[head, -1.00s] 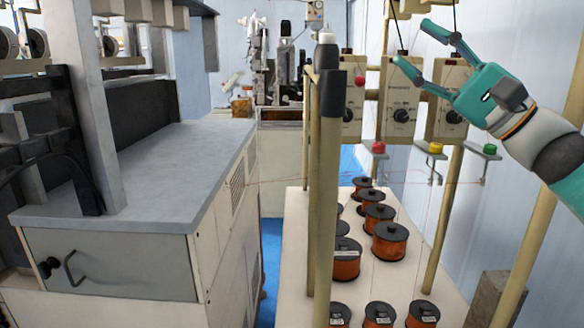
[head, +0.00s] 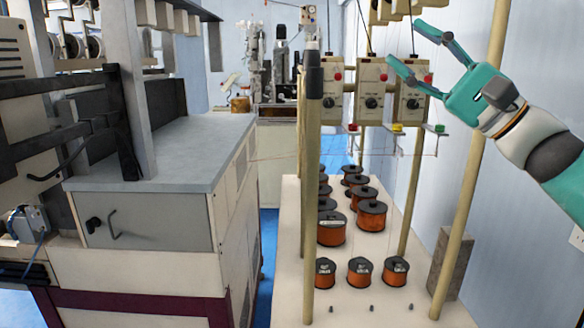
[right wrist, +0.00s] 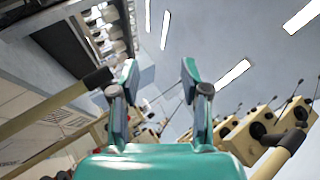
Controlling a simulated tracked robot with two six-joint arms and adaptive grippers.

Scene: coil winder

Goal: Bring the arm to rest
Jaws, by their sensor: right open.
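My right gripper (head: 412,52) is raised at the upper right in the head view, its arm coming in from the right edge. Its two teal fingers are spread and empty, pointing up and left. In that view the fingers overlap the area of the tension boxes (head: 371,85). In the right wrist view the gripper (right wrist: 158,85) has its fingers apart with nothing between them, and ceiling and lamps lie beyond. My left gripper is not in view.
A grey-topped cabinet (head: 170,140) stands left. Several copper wire spools (head: 331,229) sit on a pale table (head: 340,305) below my right gripper. Beige posts (head: 312,190) rise at the table, one close to my right arm. Blue floor (head: 269,250) shows between.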

